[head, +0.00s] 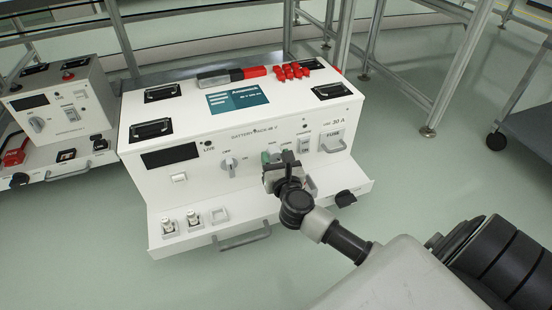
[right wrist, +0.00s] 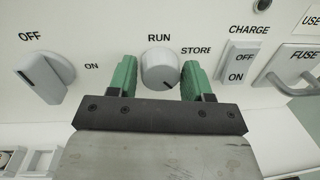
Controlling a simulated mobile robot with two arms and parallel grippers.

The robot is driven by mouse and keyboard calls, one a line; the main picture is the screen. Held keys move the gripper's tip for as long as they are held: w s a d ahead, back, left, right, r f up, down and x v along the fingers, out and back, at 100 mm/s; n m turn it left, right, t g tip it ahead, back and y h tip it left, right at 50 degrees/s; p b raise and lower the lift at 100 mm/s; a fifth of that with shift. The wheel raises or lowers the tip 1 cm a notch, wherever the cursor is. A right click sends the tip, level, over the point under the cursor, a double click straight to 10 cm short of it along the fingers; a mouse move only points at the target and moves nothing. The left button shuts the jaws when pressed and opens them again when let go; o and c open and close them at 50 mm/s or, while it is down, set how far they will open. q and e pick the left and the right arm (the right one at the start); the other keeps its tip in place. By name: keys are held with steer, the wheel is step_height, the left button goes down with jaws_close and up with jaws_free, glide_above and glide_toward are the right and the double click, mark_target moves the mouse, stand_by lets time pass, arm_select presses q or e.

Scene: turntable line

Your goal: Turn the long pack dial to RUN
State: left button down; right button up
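The long pack (head: 140,100) is a wide white box with a front panel, in the middle of the head view. In the right wrist view its round white dial (right wrist: 159,68) sits below the word RUN, with STORE to its right. A short dark line shows at the dial's lower right. My right gripper (right wrist: 160,72) has its green fingers on either side of the dial, with what looks like a thin gap at each side; it is open. In the head view the right gripper (head: 277,168) hides most of this dial. My left gripper is out of view.
Left of the dial is an OFF/ON lever knob (right wrist: 47,77); right of it are a CHARGE switch (right wrist: 238,63) and a FUSE handle (right wrist: 300,68). A smaller white unit (head: 65,105) stands at the left. A shelf (head: 190,240) juts out below the panel.

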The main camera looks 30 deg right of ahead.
steer(key=c, duration=0.5)
